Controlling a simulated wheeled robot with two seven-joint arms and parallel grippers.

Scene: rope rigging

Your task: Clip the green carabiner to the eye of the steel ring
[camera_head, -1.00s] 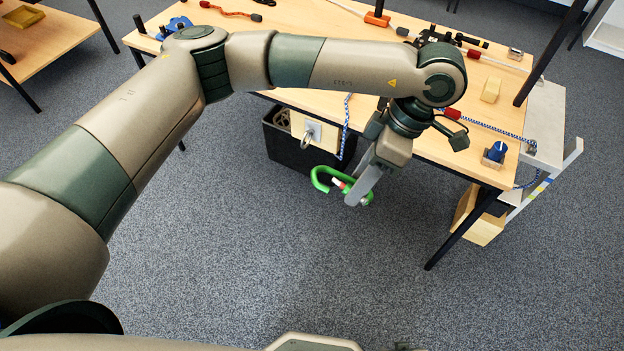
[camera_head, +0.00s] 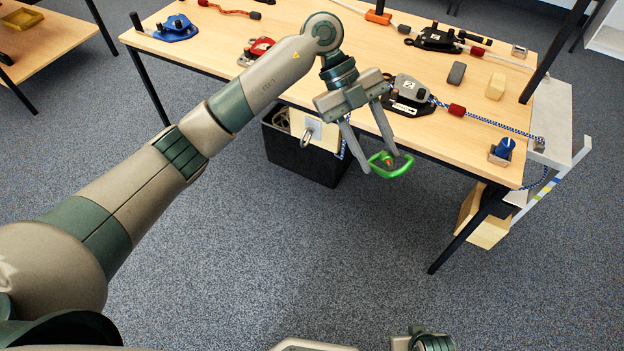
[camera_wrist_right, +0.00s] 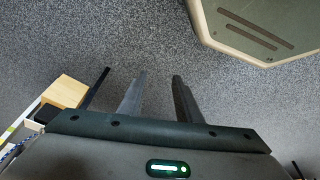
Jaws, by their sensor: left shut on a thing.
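The green carabiner (camera_head: 400,170) is held at the fingertips of my left gripper (camera_head: 378,163), in front of the table's front edge in the head view. Its loop sticks out to the right, and the fingers cover part of its left end. The steel ring (camera_head: 306,139) hangs on a pale mounting plate (camera_head: 326,132) at the table's front edge, left of the gripper and apart from the carabiner. My left gripper's fingers hide part of that plate's right side. My right gripper (camera_wrist_right: 159,76) shows in the right wrist view, its fingers apart and empty above the floor.
A black bin (camera_head: 325,168) stands below the plate. A blue-white rope (camera_head: 490,125) runs along the table (camera_head: 330,75) from a grey-black rope device (camera_head: 408,95). A wooden block (camera_head: 495,86) lies at the right. The carpet in front is clear.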

